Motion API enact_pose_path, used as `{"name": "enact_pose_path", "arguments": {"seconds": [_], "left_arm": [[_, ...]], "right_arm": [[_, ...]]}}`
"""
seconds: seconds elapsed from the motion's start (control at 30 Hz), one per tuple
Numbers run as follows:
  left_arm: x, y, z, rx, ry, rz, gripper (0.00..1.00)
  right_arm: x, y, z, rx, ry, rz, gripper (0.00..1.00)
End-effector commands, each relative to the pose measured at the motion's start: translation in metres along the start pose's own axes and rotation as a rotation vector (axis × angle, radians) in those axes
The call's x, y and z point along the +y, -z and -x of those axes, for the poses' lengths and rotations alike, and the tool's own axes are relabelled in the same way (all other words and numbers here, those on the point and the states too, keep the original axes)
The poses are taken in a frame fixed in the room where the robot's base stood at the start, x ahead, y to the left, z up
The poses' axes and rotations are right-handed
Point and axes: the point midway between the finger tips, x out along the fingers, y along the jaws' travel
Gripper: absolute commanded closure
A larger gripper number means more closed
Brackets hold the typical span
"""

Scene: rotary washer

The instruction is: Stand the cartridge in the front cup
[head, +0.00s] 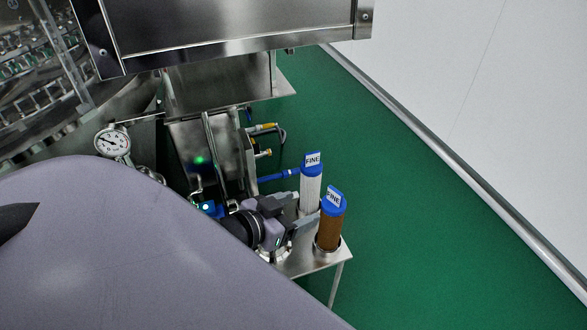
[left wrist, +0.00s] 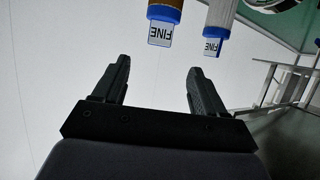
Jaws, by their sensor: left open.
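A brown cartridge (head: 329,229) with a blue cap labelled FINE stands upright at the front of a small steel shelf (head: 298,267), its foot in a metal cup (head: 326,246). A white cartridge (head: 310,193) with the same blue cap stands just behind it; its foot is partly hidden by my gripper. My left gripper (head: 309,209) is open and empty, beside both cartridges on their left. In the left wrist view the brown cartridge (left wrist: 165,13) and the white cartridge (left wrist: 220,20) appear upside down, beyond the open fingers (left wrist: 160,68). My right gripper is not in view.
A steel machine with a pressure gauge (head: 112,142) and blue hose (head: 279,177) stands left of and behind the shelf. A steel housing (head: 225,25) overhangs at the top. Green floor (head: 430,240) lies open to the right, up to a white wall (head: 500,100).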

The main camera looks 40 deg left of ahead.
Motion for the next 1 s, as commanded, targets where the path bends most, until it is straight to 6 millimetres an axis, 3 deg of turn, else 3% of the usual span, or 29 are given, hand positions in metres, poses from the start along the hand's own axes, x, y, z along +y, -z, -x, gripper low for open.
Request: {"name": "enact_pose_path", "arguments": {"seconds": [0.07,0.3,0.4,0.73,1.0], "left_arm": [[0.007,-0.013,0.002,-0.025,-0.005,0.005,0.28],[0.077,-0.114,0.016,-0.213,-0.066,0.010,0.28],[0.095,-0.132,0.021,-0.247,-0.085,0.003,0.28],[0.097,-0.132,0.023,-0.251,-0.087,0.000,0.28],[0.093,-0.089,0.045,-0.249,-0.076,-0.011,0.28]], "right_arm": [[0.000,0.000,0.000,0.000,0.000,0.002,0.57],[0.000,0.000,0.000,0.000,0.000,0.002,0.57],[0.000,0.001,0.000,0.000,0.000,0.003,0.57],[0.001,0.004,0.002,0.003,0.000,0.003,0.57],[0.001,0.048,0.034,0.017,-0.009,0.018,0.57]]}}
